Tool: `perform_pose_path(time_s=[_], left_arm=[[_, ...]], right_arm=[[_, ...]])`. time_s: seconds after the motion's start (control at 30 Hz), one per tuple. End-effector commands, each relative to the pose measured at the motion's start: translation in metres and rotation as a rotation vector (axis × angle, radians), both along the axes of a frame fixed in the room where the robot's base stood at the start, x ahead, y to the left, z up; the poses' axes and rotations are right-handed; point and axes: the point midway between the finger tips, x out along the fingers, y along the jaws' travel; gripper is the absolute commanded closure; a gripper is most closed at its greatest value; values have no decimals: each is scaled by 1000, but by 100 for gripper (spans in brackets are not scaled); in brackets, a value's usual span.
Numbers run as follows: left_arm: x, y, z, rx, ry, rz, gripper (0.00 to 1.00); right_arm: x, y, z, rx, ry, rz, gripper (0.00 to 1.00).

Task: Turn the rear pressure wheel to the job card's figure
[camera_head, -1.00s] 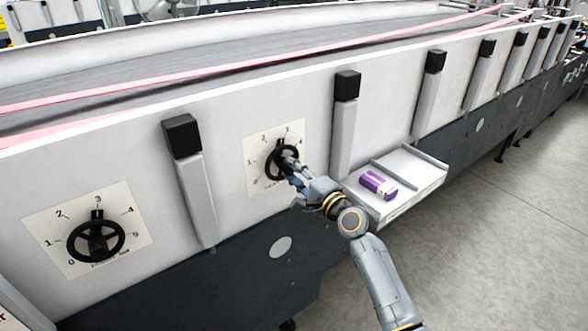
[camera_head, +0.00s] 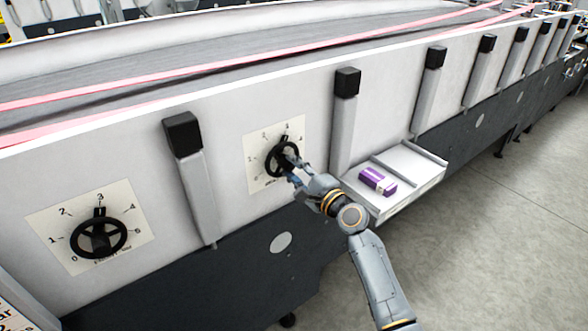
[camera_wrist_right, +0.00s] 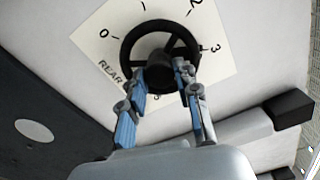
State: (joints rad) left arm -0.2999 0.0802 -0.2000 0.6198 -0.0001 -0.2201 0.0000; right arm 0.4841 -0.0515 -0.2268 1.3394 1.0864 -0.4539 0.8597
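The rear pressure wheel (camera_head: 282,158) is a black handwheel on a white scale card (camera_head: 260,178) on the machine's side panel. Its black pointer stands near the 3 in the head view. The wheel (camera_wrist_right: 128,48) fills the top middle of the right wrist view, beside "REAR" lettering. My right gripper (camera_head: 296,171) is at the wheel's lower right. In the right wrist view my right gripper (camera_wrist_right: 160,84) has its fingers apart, one on each side of the dark hub; firm contact cannot be made out. My left gripper is out of view. No job card figure is readable.
A second black wheel (camera_head: 98,239) on a similar card is at left, its pointer near 3. Upright posts with black caps (camera_head: 347,83) flank the rear wheel. A partly cut-off lettered sheet (camera_head: 14,310) is at lower left.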

Motion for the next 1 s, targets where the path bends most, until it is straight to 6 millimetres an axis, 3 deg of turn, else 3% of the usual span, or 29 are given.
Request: perform_pose_path(time_s=[0.03, 0.1, 0.53, 1.0], left_arm=[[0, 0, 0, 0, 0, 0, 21], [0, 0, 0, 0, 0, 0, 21], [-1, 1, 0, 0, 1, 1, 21], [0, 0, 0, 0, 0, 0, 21]], right_arm=[[-1, 1, -2, -3, 4, 2, 59], [-1, 1, -2, -2, 3, 2, 46], [-7, -5, -1, -2, 0, -1, 46], [-77, -55, -2, -3, 1, 0, 46]])
